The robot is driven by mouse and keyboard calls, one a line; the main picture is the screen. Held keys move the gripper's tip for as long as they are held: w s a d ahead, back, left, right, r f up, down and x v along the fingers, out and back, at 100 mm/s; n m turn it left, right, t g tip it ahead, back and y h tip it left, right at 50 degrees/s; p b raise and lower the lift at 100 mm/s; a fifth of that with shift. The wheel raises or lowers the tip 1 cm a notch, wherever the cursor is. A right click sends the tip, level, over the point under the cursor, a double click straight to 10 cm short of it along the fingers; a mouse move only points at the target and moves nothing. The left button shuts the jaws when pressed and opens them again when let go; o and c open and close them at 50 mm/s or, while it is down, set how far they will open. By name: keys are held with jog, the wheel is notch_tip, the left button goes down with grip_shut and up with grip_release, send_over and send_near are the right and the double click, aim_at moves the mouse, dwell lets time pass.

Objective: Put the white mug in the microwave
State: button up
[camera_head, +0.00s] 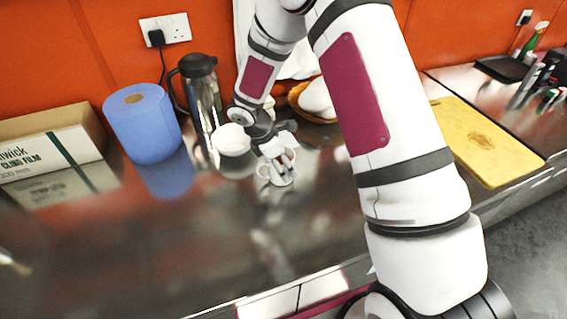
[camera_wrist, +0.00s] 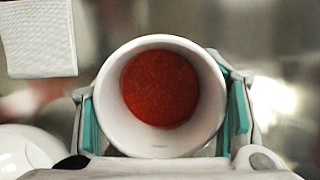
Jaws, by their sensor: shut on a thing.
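The white mug (camera_wrist: 115,118) shows from above in the wrist view, upright, with a reddish-brown inside at its bottom. My gripper (camera_wrist: 162,112) has its teal finger pads on both sides of the mug and is shut on it. In the head view my gripper (camera_head: 279,163) points down at the white mug (camera_head: 277,181) on or just over the steel counter; I cannot tell if it is lifted. My gripper partly hides the mug there. No microwave is in view.
On the counter (camera_head: 190,240) stand a blue paper roll (camera_head: 146,127), a cling film box (camera_head: 50,145), a steel flask (camera_head: 202,95) and a white round bowl (camera_head: 231,140). A yellow board (camera_head: 480,140) lies right. The front left counter is mostly clear.

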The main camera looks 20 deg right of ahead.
jog(key=o, duration=1.4)
jog(key=shift+f, duration=0.1)
jog(key=shift+o, duration=1)
